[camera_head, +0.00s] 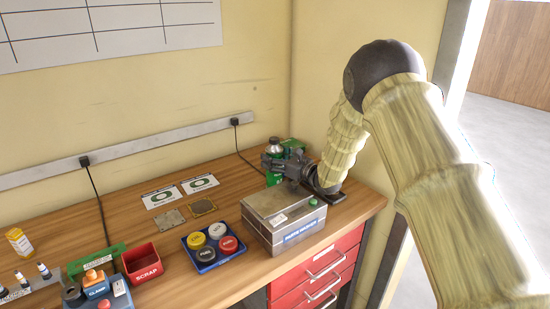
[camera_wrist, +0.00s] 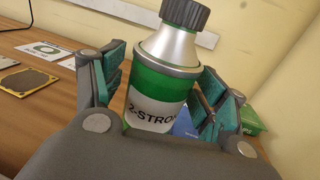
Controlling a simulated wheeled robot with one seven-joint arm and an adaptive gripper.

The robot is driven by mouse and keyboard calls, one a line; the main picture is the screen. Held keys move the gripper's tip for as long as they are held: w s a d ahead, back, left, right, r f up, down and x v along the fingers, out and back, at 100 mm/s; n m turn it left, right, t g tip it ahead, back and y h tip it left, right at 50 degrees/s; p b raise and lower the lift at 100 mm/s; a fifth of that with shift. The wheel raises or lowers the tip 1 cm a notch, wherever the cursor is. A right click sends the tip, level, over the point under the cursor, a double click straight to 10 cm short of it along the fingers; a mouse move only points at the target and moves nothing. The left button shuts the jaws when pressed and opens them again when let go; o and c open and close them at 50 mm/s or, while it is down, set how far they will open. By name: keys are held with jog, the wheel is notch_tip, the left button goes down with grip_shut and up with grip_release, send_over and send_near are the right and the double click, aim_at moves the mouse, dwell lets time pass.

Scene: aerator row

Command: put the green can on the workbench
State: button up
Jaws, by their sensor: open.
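The green can (camera_wrist: 158,88) has a green and white body, a silver shoulder and a dark ribbed cap. In the wrist view it stands between the two fingers of my gripper (camera_wrist: 160,100), which are open on either side of it. Its label reads "2-STRO…", with the rest hidden by a finger. In the head view the can (camera_head: 274,153) is upright on the wooden workbench (camera_head: 180,228) near the wall, partly hidden by my gripper (camera_head: 274,163). I cannot tell whether a finger touches it.
A grey metal box (camera_head: 283,215) stands just in front of my gripper. A blue tray (camera_head: 214,258) with coloured lids and a red SCRAP bin (camera_head: 142,264) are farther left. Two printed cards (camera_head: 181,191) lie near the wall. A green box (camera_wrist: 249,121) is behind the can.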

jog(key=b+v, duration=0.2)
jog(key=v, duration=0.5)
jog(key=shift+s+d, duration=0.15)
jog(key=shift+d, duration=0.05)
jog(key=shift+r, duration=0.15)
